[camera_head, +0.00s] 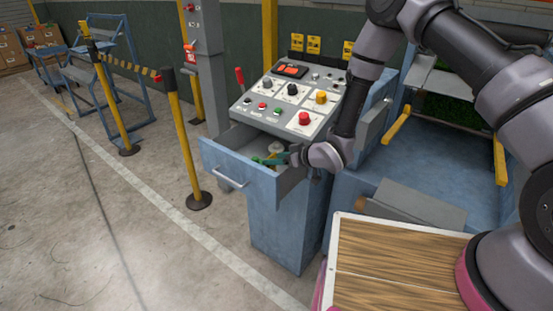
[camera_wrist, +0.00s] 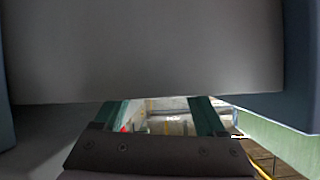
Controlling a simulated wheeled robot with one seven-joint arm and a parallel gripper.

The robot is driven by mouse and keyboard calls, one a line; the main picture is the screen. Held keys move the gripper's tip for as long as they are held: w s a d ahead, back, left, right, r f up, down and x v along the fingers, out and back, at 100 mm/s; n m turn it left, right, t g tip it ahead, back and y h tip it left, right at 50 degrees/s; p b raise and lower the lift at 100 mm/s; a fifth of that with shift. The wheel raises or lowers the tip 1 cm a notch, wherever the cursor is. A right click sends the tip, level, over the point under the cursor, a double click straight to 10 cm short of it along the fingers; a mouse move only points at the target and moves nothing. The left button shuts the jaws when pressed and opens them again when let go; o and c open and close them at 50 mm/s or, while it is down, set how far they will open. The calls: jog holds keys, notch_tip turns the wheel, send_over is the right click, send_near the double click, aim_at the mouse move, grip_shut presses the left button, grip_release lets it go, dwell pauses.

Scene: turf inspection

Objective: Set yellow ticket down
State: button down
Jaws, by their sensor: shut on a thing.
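My gripper (camera_head: 268,160) reaches from the right into the open blue drawer (camera_head: 236,178) below the control console. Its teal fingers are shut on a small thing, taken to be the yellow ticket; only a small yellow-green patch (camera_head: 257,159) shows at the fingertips. Whether it touches the drawer floor I cannot tell. In the wrist view the fingers (camera_wrist: 160,116) stand apart, with no clear ticket between them. A pale, small object (camera_head: 277,147) is in the drawer behind the fingers.
The sloped console (camera_head: 290,102) with knobs and buttons stands right above the drawer. Yellow tags (camera_head: 313,44) hang behind it. A yellow barrier post (camera_head: 183,140) stands left of the drawer. A wood-topped surface (camera_head: 385,265) lies at front right.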

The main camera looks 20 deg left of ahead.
grip_release()
jog(key=v, duration=1.2)
jog(key=shift+s, duration=0.1)
